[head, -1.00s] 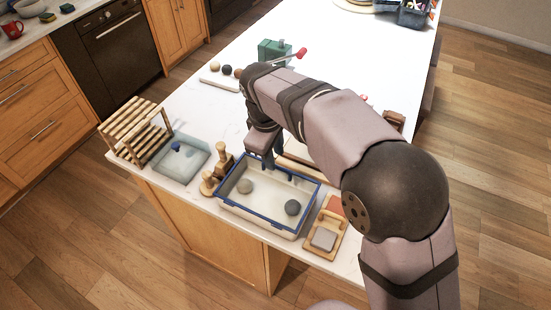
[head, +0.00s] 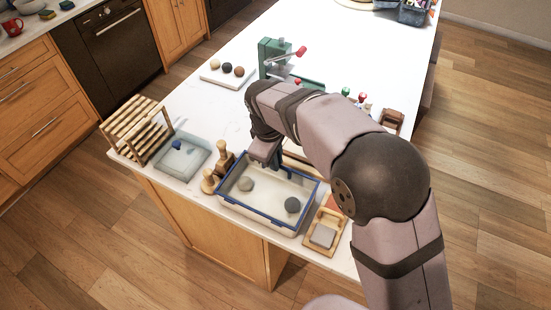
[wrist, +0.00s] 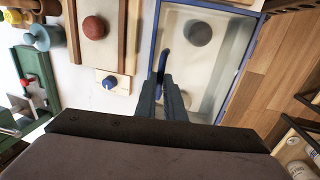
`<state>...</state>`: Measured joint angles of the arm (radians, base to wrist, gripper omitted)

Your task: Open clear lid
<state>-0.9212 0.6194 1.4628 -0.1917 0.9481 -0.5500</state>
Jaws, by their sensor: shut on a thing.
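A clear box (head: 262,211) with a blue rim stands near the front edge of the white table. A light ball and a dark ball show inside it. The clear lid (wrist: 211,62) with its blue edging appears to lie over the box; I cannot tell whether it is slightly raised. My gripper (head: 276,165) is at the back side of the box, pointing down. In the wrist view its fingers (wrist: 165,88) are shut at a curved blue piece, the lid's handle (wrist: 163,61). My fingers partly hide the grip.
Wooden tools (head: 221,162) stand left of the box, beside a blue-grey tray (head: 171,164) and a slatted rack (head: 140,128). A wooden tray (head: 324,229) with a grey block is close on the right. A green press (head: 273,57) and a board of balls (head: 225,77) stand behind.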

